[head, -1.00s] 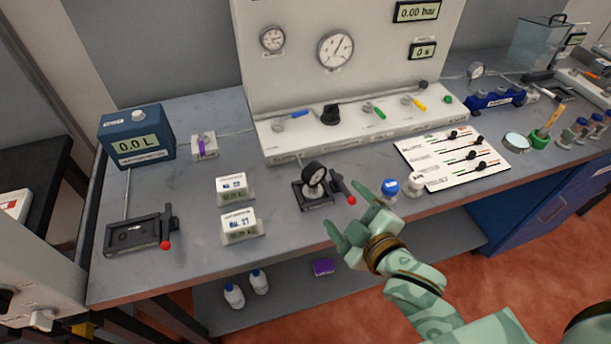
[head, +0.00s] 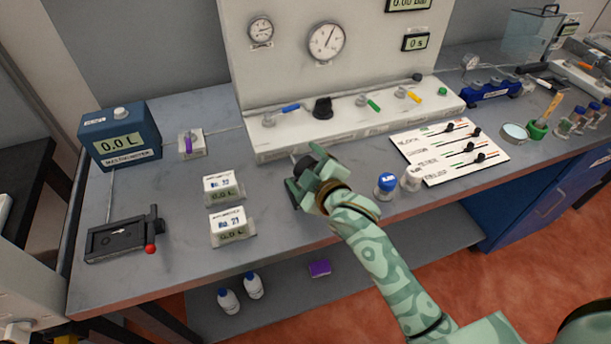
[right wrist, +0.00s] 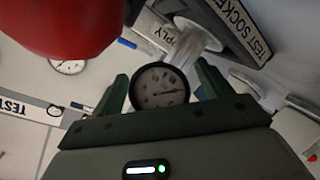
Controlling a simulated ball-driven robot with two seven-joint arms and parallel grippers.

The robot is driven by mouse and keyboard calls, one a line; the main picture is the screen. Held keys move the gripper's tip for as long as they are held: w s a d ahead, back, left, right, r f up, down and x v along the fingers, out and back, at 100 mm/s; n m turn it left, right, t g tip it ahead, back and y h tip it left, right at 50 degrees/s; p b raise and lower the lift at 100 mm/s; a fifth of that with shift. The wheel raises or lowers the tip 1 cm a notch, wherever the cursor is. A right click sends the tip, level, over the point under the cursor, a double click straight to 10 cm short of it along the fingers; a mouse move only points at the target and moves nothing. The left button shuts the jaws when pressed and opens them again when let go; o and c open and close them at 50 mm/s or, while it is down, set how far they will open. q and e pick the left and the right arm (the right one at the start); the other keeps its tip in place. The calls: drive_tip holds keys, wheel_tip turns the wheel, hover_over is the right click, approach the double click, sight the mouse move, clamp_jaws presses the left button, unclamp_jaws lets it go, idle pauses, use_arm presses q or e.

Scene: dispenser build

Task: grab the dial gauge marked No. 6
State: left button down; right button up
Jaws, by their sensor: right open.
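The dial gauge (right wrist: 160,88) has a round dark rim and a grey face with a needle. It shows between the two fingers of my right gripper (right wrist: 162,72) in the right wrist view. The fingers stand open on either side of it, and I cannot tell whether they touch it. The number on it is not readable. In the head view my right gripper (head: 308,172) is at the small dark socket fixture on the bench and hides most of the gauge. My left gripper is not in view.
A big red knob (right wrist: 70,22) is very close in the right wrist view. On the bench (head: 150,285), two white labelled boxes (head: 222,188) stand left of my gripper. A blue-capped bottle (head: 386,184) stands to the right. The white panel (head: 270,85) rises behind.

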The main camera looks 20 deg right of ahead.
drive_tip(key=shift+s+r, duration=0.1)
drive_tip(key=c, duration=1.2)
